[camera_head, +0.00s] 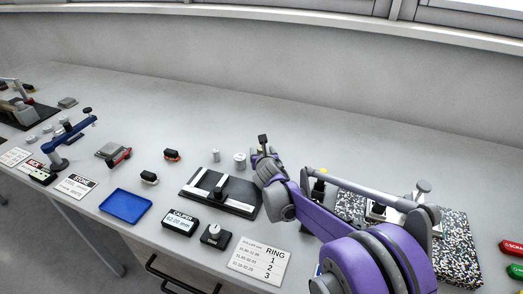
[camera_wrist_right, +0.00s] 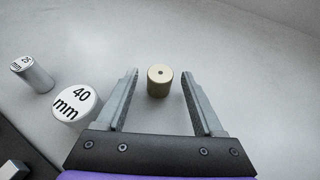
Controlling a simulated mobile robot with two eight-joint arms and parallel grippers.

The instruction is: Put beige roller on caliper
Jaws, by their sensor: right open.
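The beige roller (camera_wrist_right: 160,81) stands upright on the bench in the right wrist view, with a small dark hole in its top. My right gripper (camera_wrist_right: 160,73) is open, with one finger on each side of the roller and visible gaps to both. In the head view my right gripper (camera_head: 265,148) is just beyond the caliper's right end; I cannot make out the roller there. The caliper (camera_head: 191,202) is a black base with light strips and a black block on top. My left gripper is not in view.
Two grey cylinders marked 40 mm (camera_wrist_right: 77,103) and 25 mm (camera_wrist_right: 32,75) stand left of my right gripper. A caliper display (camera_head: 180,221), a knob box (camera_head: 215,237), a ring card (camera_head: 260,260) and a blue tray (camera_head: 126,206) lie in front. The bench behind is clear.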

